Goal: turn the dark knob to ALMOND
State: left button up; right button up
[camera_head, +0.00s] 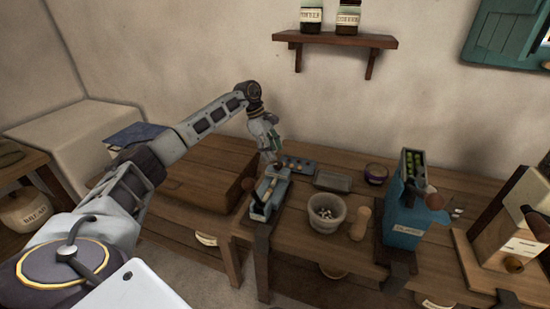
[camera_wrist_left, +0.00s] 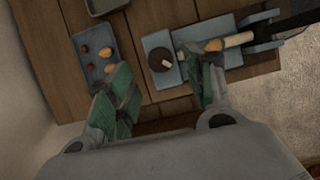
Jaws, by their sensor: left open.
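A dark round piece (camera_wrist_left: 161,60) with a small pale mark, which looks like the dark knob, sits on a blue-grey bench device (camera_wrist_left: 163,42) in the left wrist view. In the head view this device (camera_head: 262,208) stands at the table's left part, and my arm's end covers its far end. No ALMOND lettering is readable. My left gripper (camera_head: 270,156) is above the device's far end. My right gripper is not in view.
A pale bowl (camera_head: 327,212), a wooden pestle-like piece (camera_head: 361,222) and a blue box machine (camera_head: 404,220) stand to the right. A shelf (camera_head: 335,40) with two jars hangs above.

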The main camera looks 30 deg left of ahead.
pick_arm(q)
jog(key=v, duration=0.6)
jog(key=shift+a+r, duration=0.2)
jog(key=shift+r, duration=0.2)
dwell(0.3)
